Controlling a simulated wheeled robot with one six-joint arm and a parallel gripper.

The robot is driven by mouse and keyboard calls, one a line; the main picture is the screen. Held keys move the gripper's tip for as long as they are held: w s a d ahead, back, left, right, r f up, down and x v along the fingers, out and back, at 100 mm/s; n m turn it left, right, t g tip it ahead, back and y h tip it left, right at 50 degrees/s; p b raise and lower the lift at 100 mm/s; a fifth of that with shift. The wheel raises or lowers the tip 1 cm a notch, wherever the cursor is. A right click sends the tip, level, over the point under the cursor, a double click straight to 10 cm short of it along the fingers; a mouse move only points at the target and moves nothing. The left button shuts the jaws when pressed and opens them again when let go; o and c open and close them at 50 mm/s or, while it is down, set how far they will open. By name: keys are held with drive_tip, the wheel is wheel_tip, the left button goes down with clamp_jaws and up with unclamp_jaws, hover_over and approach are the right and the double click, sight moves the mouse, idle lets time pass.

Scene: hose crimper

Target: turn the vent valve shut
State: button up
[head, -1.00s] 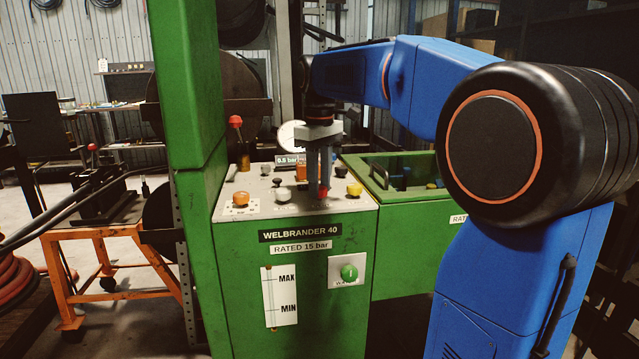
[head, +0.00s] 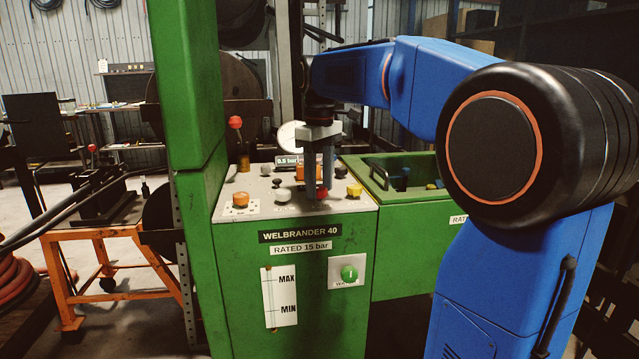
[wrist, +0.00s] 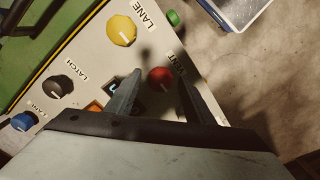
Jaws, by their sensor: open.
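The vent valve is a round red knob with a pale pointer mark, beside the word VENT in the wrist view (wrist: 160,79). In the head view the red knob (head: 321,193) sits near the front edge of the grey panel (head: 290,207). My gripper (head: 319,189) points down over it, fingers apart. In the wrist view my gripper (wrist: 159,76) has one finger on each side of the knob, with a gap visible on both sides. I cannot tell exactly how deep the fingertips reach.
A yellow knob (wrist: 121,30) marked LANE, a black knob (wrist: 60,86) marked LATCH and a blue knob (wrist: 25,121) share the panel. An orange knob (head: 241,199) is at left. A green button (head: 349,273) is on the front face. A green tray (head: 408,206) adjoins at right.

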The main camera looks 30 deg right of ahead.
sight(320, 188)
wheel_tip(320, 188, up, 17)
drive_tip(key=shift+r, duration=0.2)
idle(0.5)
idle(0.4)
